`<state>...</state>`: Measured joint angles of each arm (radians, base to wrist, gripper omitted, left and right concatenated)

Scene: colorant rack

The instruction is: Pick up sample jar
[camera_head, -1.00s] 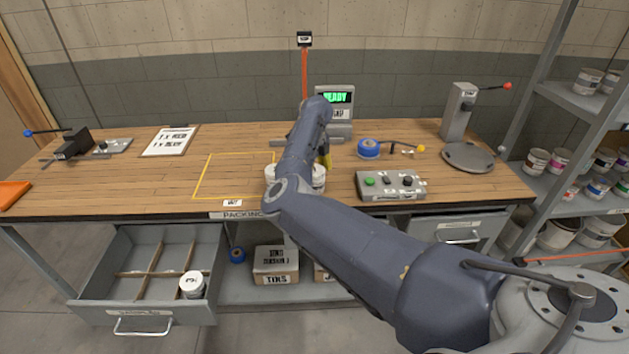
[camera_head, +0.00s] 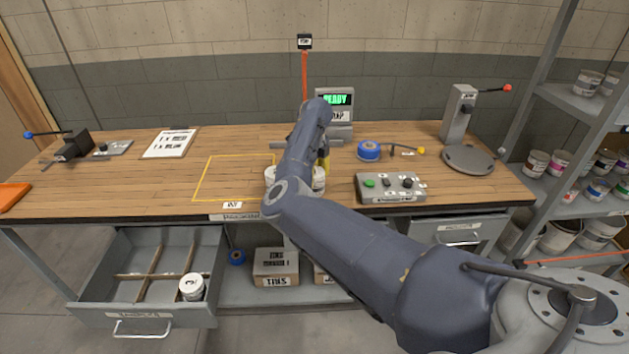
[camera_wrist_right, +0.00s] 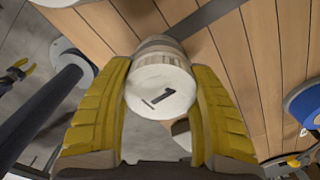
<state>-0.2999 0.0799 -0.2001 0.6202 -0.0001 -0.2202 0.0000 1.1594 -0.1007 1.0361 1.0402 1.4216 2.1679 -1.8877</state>
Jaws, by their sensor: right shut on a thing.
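The sample jar (camera_wrist_right: 161,88) is a round jar with a white lid marked 1. In the right wrist view it sits between the two yellow fingers of my right gripper (camera_wrist_right: 160,75), which is shut on it. In the head view a yellow finger of the right gripper (camera_head: 325,160) shows behind my arm, above the bench. White-lidded jars show on both sides of my forearm, one at its left (camera_head: 270,175) and one at its right (camera_head: 319,180). Which of them is held is hidden by the arm. Another white-lidded jar (camera_head: 191,287) stands in the open drawer (camera_head: 150,316). My left gripper is out of view.
A button box (camera_head: 391,187), a blue round thing (camera_head: 369,150) and a scale with a green display (camera_head: 336,100) stand nearby. A shelf of tins (camera_head: 590,125) stands at the right.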

